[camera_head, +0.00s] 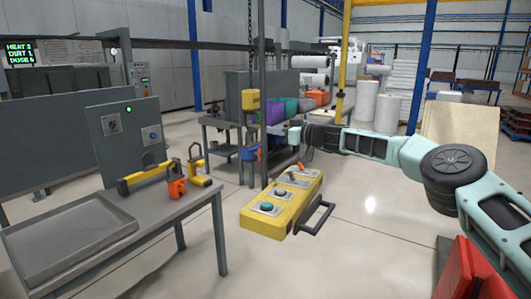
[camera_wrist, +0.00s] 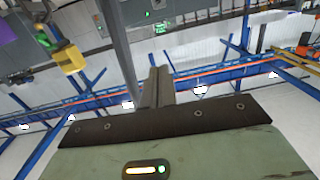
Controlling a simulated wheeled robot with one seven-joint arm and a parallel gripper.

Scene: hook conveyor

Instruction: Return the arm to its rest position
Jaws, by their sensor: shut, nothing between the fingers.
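My arm reaches in from the right edge of the head view and stretches left across the middle. My gripper (camera_head: 294,136) is at its far end, above and behind the yellow control box, and small in that view. In the wrist view my gripper (camera_wrist: 160,82) shows its fingers together with nothing between them. The fingers point up the picture from the dark bar of the gripper body. No object is touching the fingers in the wrist view.
A yellow control box (camera_head: 282,205) with buttons and a lever is below the gripper, near a grey post (camera_head: 263,100). A grey table (camera_head: 190,210) with a tray (camera_head: 70,240) and yellow-black clamps (camera_head: 143,178) is at the left. Open floor (camera_head: 375,225) lies under my arm.

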